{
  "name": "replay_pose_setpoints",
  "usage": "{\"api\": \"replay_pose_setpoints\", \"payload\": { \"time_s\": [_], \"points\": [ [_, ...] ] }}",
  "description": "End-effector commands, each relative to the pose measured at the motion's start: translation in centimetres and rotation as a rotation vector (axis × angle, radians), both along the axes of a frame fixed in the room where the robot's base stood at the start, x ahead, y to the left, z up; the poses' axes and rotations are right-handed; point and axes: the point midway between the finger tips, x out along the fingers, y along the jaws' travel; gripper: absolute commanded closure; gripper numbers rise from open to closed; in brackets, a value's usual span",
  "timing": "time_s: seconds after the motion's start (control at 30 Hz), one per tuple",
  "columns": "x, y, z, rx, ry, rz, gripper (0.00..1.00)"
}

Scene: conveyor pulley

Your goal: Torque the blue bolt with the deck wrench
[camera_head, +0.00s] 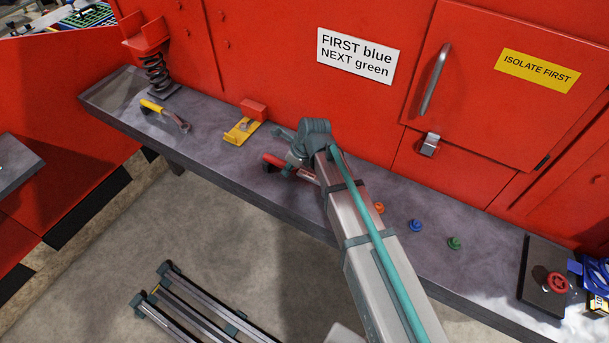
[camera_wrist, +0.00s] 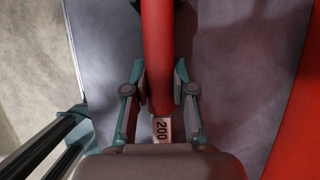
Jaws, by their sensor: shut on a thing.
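My gripper (camera_head: 289,150) is at the grey deck, left of the bolts. In the wrist view, its two fingers (camera_wrist: 160,85) are shut on the red handle of a tool (camera_wrist: 157,40), seemingly the wrench, with a white "200" label at its near end. The red tool also shows in the head view (camera_head: 275,161), partly hidden by my gripper. It lies at or just above the deck; I cannot tell which. The blue bolt (camera_head: 416,225) stands on the deck to the right, between an orange bolt (camera_head: 378,208) and a green bolt (camera_head: 454,242), apart from my gripper.
A yellow-handled tool (camera_head: 160,112), a spring (camera_head: 157,75) and a yellow bracket with a red block (camera_head: 243,130) are on the deck (camera_head: 215,160) at left. A red knob on a dark plate (camera_head: 557,283) is at right. A red wall with a "FIRST blue NEXT green" sign (camera_head: 357,56) stands behind.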

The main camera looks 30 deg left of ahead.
Motion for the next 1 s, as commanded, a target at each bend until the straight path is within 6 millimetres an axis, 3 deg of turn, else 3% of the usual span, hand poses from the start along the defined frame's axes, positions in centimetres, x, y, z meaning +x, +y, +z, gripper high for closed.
{"api": "replay_pose_setpoints", "payload": {
  "time_s": [0.33,1.0],
  "points": [
    [0.0,0.0,0.6,0.001,0.0,0.0,1.0],
    [0.0,0.0,5.2,0.001,-0.001,0.0,1.0]
  ]
}}
